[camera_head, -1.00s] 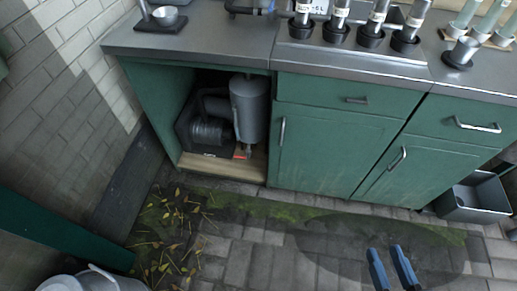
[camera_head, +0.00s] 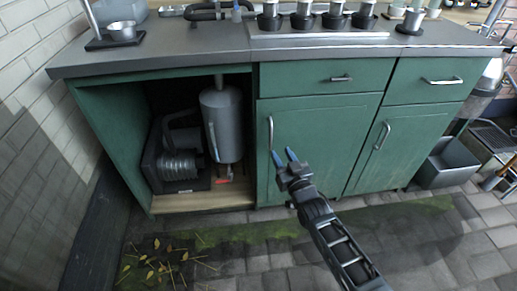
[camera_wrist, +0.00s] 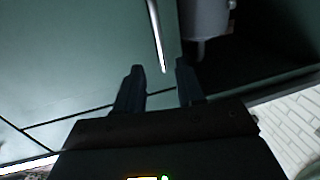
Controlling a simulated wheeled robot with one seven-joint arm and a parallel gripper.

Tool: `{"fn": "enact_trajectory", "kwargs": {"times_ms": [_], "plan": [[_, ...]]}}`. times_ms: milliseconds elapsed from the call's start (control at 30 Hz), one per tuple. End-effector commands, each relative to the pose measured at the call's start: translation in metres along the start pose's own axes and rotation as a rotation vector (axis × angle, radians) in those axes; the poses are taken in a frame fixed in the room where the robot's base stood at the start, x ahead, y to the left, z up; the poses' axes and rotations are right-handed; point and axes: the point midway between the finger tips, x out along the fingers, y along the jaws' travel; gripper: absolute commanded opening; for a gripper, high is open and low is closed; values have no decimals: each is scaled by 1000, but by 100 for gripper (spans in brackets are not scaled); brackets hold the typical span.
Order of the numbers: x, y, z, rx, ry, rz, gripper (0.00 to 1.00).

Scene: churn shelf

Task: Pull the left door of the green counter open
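The green counter's left door (camera_head: 312,160) is shut, to the right of an open bay. Its vertical metal handle (camera_head: 270,132) is near the door's left edge. My gripper (camera_head: 284,158) is in front of this door, with its blue fingertips just right of the handle's lower end in the head view. In the wrist view my gripper (camera_wrist: 158,85) is open and empty. The handle (camera_wrist: 156,35) comes down toward the gap between the fingers there, its lower end just beyond the fingertips. I cannot tell whether they touch.
The open bay holds a grey cylinder (camera_head: 222,125) and a ribbed machine (camera_head: 178,165). The right door (camera_head: 375,150) is shut, with drawers above both doors. A grey bin (camera_head: 447,163) stands at the right. Paving with leaves (camera_head: 160,262) lies in front.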

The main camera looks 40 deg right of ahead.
Motion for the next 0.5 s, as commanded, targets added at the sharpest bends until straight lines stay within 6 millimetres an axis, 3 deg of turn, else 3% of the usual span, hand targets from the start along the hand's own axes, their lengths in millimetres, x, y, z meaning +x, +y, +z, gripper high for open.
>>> {"fn": "enact_trajectory", "kwargs": {"times_ms": [500], "plan": [[66,0,0,0,1,1,38]]}}
